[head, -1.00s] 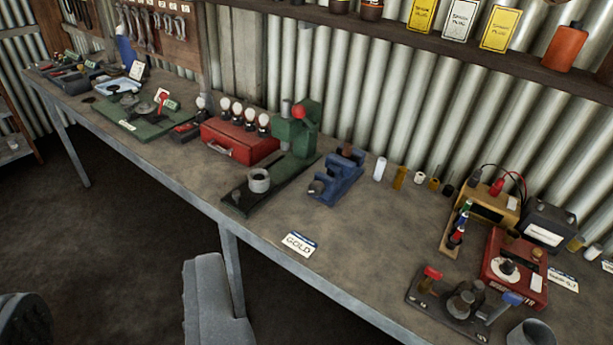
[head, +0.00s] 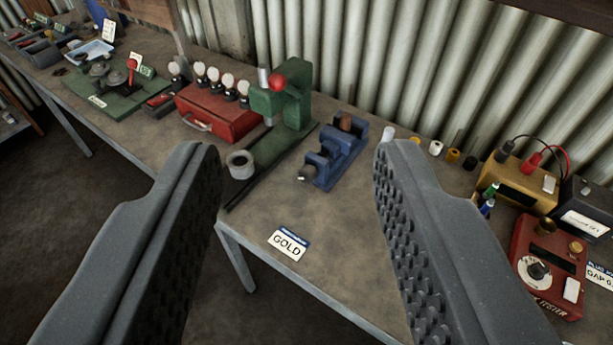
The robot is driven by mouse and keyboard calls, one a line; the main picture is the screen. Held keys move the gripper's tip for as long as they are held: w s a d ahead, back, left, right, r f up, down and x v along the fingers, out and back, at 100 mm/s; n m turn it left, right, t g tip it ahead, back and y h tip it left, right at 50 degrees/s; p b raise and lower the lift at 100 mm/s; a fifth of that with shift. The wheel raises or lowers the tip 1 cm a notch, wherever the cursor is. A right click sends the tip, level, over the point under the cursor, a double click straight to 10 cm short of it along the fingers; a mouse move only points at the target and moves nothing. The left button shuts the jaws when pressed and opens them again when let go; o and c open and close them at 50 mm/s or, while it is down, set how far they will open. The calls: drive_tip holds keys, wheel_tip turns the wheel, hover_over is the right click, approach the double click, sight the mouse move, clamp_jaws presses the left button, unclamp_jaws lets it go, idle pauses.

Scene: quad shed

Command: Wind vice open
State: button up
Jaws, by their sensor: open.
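The blue vice (head: 333,158) stands on the grey workbench, just right of the green press. A brown piece shows at its upper back end, and a small light metal part shows at its front lower end. I cannot tell how far apart its jaws are. My gripper (head: 298,160) is open and empty. Its two grey studded fingers stand wide apart in the foreground, with the vice seen in the gap between them and farther off. Nothing touches the vice.
A green press (head: 285,105) with a red knob stands close left of the vice. A red case (head: 212,115) sits beyond it. A GOLD card (head: 288,244) lies on the bench (head: 262,210) in front. A red tester (head: 545,262) and yellow box (head: 518,182) stand right.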

drive_tip(key=o, duration=0.3)
drive_tip(key=shift+w, duration=0.1)
drive_tip(key=w+d+f+m+g+h+b, duration=0.1)
drive_tip(key=w+f+m+h+b, duration=0.1)
drive_tip(key=w+f, duration=0.35)
drive_tip(key=m+g+h+b, duration=0.3)
drive_tip(key=m+h+b, duration=0.2)
drive_tip(key=m+b, duration=0.25)
approach(304, 178)
drive_tip(key=shift+n, duration=0.45)
drive_tip(key=x, duration=0.6)
drive_tip(key=shift+w+d+f+b, duration=0.15)
drive_tip(key=shift+w+f+b, duration=0.1)
drive_tip(key=shift+f+b, duration=0.1)
drive_tip(key=shift+w+d+f, duration=0.15)
drive_tip(key=shift+w, duration=0.35)
drive_tip(key=shift+w+d+f, duration=0.2)
drive_tip(key=shift+w+d, duration=0.25)
drive_tip(key=shift+w, duration=0.05)
